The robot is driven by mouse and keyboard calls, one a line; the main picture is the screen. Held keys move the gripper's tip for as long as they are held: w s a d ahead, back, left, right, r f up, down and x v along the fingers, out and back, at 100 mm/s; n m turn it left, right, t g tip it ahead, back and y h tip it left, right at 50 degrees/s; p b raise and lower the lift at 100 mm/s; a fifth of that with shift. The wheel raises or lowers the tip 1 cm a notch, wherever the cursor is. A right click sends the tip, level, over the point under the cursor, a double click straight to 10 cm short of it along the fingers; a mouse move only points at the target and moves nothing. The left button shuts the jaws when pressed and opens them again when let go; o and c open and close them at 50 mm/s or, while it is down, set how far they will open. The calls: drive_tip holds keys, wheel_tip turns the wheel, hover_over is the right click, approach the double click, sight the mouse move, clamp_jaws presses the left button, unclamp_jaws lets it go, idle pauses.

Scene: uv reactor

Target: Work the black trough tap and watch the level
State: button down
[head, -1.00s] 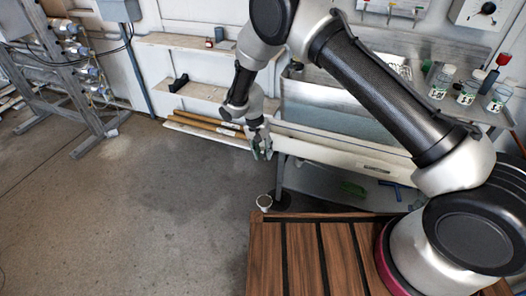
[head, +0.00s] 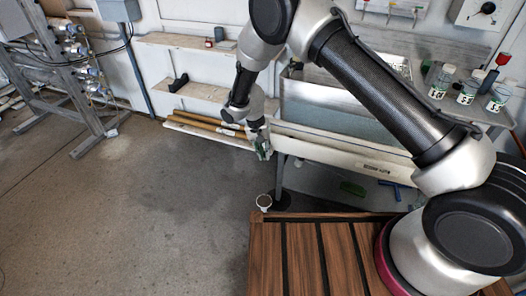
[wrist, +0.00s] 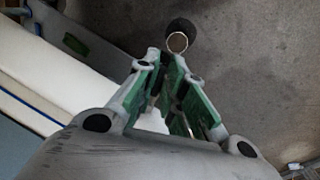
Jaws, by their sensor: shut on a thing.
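The long white trough (head: 345,158) runs along the front of the bench, and its pale wall fills the left of the wrist view (wrist: 85,80). My gripper (head: 263,148) is at the trough's left end, beside its outer face. In the wrist view its green-padded fingers (wrist: 168,65) are drawn close together on something small. The black tap cannot be made out; the fingers hide that spot. The water level in the trough cannot be read.
A clear-walled tank (head: 335,118) stands behind the trough. Labelled jars (head: 467,91) are on the bench at right. A wooden slatted top (head: 300,255) lies in front. A metal frame (head: 75,80) stands at far left. The floor at left is free.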

drive_tip(key=d+n, duration=0.1)
drive_tip(key=n, duration=0.3)
drive_tip(key=w+d+n+t, duration=0.1)
drive_tip(key=d+n, duration=0.1)
drive_tip(key=n, duration=0.3)
drive_tip(key=w+d+n+t+y, duration=0.1)
drive_tip(key=d+n, duration=0.1)
drive_tip(key=n, duration=0.2)
drive_tip(key=shift+w+d+n, duration=0.2)
drive_tip(key=shift+w+n, duration=0.15)
drive_tip(key=shift+n, duration=0.75)
drive_tip(key=c, duration=1.5)
unclamp_jaws()
